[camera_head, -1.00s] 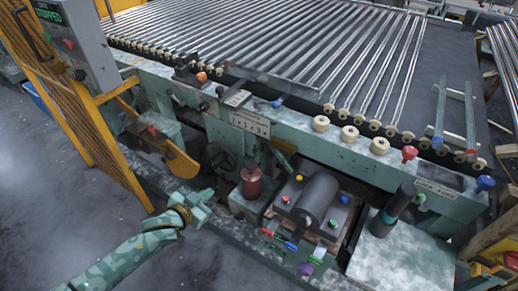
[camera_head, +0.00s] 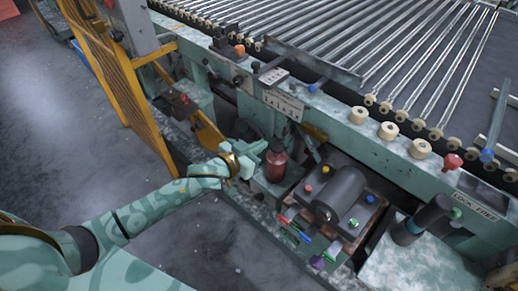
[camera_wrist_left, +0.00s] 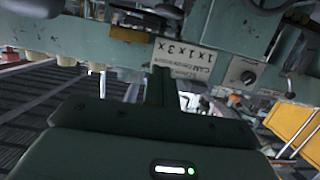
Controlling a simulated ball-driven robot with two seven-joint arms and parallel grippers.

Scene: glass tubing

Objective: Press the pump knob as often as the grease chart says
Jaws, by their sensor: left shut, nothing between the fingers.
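A red bottle-shaped body (camera_head: 276,168) with a dark knob-like top (camera_head: 276,146) stands at the front of the machine; it looks like the pump, but I see no label on it. My left gripper (camera_head: 257,148) is shut and empty, just left of the dark top; I cannot tell if they touch. A white plate (camera_head: 283,104) with lettering is fixed to the machine above and behind it. In the left wrist view, the plate (camera_wrist_left: 187,62) reads roughly "1x 1x 3x" under smaller, unclear lines, with my shut fingers (camera_wrist_left: 158,85) in front. My right gripper is not in view.
A grey motor-like cylinder (camera_head: 339,194) with coloured knobs around it sits right of the red body. A dark upright cylinder (camera_head: 425,219) stands further right. A yellow guard (camera_head: 107,80) rises at left. The floor (camera_head: 70,130) at left is open.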

